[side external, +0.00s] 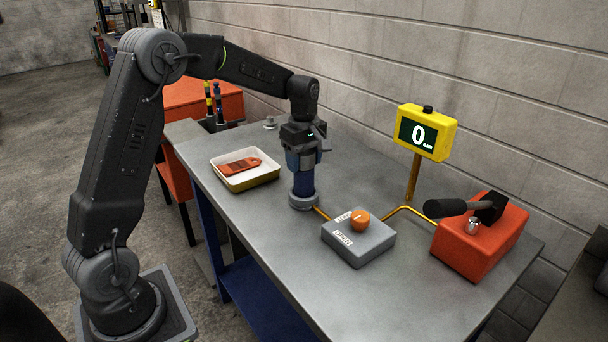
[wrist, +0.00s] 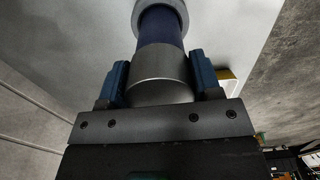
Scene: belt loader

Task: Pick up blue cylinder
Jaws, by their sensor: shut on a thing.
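The blue cylinder (side external: 302,184) stands upright on the bench with its lower end at a grey ring-shaped base (side external: 303,201). In the wrist view its dark blue body (wrist: 161,28) shows beyond a silver-grey upper section. My gripper (side external: 301,160) points down from above. Its two blue fingers are shut on the silver-grey section, one on each side, as the wrist view (wrist: 160,76) shows. I cannot tell whether the cylinder's lower end sits inside the ring base or only on it.
A grey box with an orange knob (side external: 360,221) stands right of the cylinder, joined to it by an orange pipe. A yellow display (side external: 426,133) reads 0. A tray (side external: 263,180) with an orange-red item lies left.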

